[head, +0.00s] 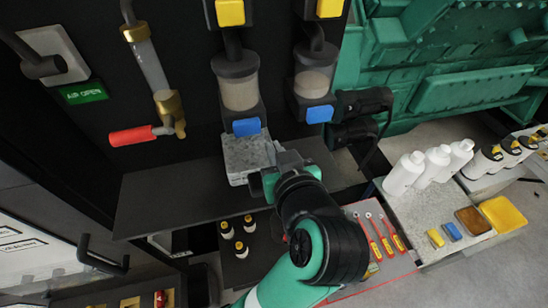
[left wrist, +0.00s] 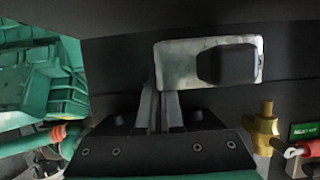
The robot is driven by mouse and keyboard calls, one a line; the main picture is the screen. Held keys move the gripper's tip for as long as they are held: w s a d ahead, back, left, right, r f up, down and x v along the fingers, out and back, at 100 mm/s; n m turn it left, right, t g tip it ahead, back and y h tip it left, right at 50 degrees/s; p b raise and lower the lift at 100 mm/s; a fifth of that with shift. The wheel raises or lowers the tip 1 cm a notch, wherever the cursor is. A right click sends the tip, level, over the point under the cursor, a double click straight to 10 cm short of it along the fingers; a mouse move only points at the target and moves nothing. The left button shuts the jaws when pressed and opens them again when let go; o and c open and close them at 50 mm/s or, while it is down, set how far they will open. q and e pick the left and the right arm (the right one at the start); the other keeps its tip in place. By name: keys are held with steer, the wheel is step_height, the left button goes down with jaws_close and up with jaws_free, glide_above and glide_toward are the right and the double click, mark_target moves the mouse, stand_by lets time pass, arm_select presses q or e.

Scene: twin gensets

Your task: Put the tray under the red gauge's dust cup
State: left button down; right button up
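The tray (head: 246,152) is a flat, mottled grey piece below and in front of the left dust cup (head: 238,92), a clear cup with pale dust and a blue tab. A second dust cup (head: 313,82) hangs to its right. No red gauge shows, so I cannot tell which cup belongs to it. My left gripper (head: 274,168) is at the tray's right front corner. In the left wrist view the fingers (left wrist: 161,105) are close together on the edge of the tray (left wrist: 178,66). A dark block covers part of the tray there. My right gripper is not in view.
A dark shelf (head: 165,197) lies below the cups. A red-handled valve (head: 133,136) sticks out at the left. White bottles (head: 404,173) stand on a bench at the right. Small bottles (head: 227,230) and red tools (head: 381,235) lie nearer me.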

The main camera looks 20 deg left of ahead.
arm_select(q)
step_height(320, 180, down, 3)
steer(key=shift+f, duration=0.15)
steer(key=shift+w+a+f+p, duration=0.1)
steer(key=shift+a+f+p, duration=0.1)
steer(key=shift+p, duration=0.3)
steer(key=shift+d, duration=0.1)
steer(key=shift+f, duration=0.2)
steer(key=c, duration=1.1)
jaws_free()
